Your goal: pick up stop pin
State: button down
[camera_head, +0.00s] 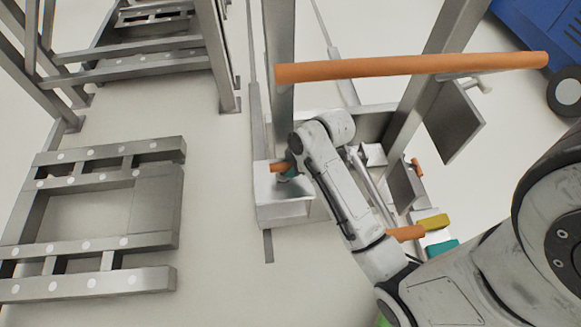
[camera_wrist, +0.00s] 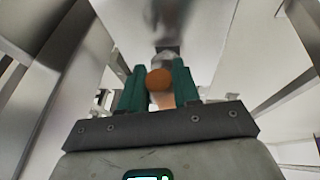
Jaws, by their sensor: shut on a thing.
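The stop pin (camera_head: 279,167) is a short orange rod at a grey metal bracket, left of my wrist in the head view. In the wrist view its round orange end (camera_wrist: 159,79) shows between the green fingers. My gripper (camera_head: 288,174) is at the pin, with its fingers mostly hidden by my wrist in the head view. In the wrist view my gripper (camera_wrist: 160,88) has one finger on each side of the orange rod and is shut on it. Whether the pin still sits in a hole is hidden.
A long orange bar (camera_head: 410,66) crosses above my arm. The grey bracket (camera_head: 283,211) and upright posts stand close around the gripper. Another orange rod (camera_head: 405,233), a yellow block (camera_head: 433,222) and a teal block (camera_head: 440,248) lie right of my forearm. Open floor (camera_head: 225,160) lies left.

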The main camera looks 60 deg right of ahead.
notch_tip(320, 180, up, 11)
jog(key=p, duration=0.3)
jog(key=shift+w+r, duration=0.1)
jog(key=s+d, duration=0.2)
jog(key=s, duration=0.7)
jog(key=s+d+p, duration=0.1)
jog(key=s+d, duration=0.1)
jog(key=s, duration=0.6)
jog(key=shift+s+f, duration=0.25)
jog(key=shift+s, duration=0.15)
jog(key=shift+r, duration=0.15)
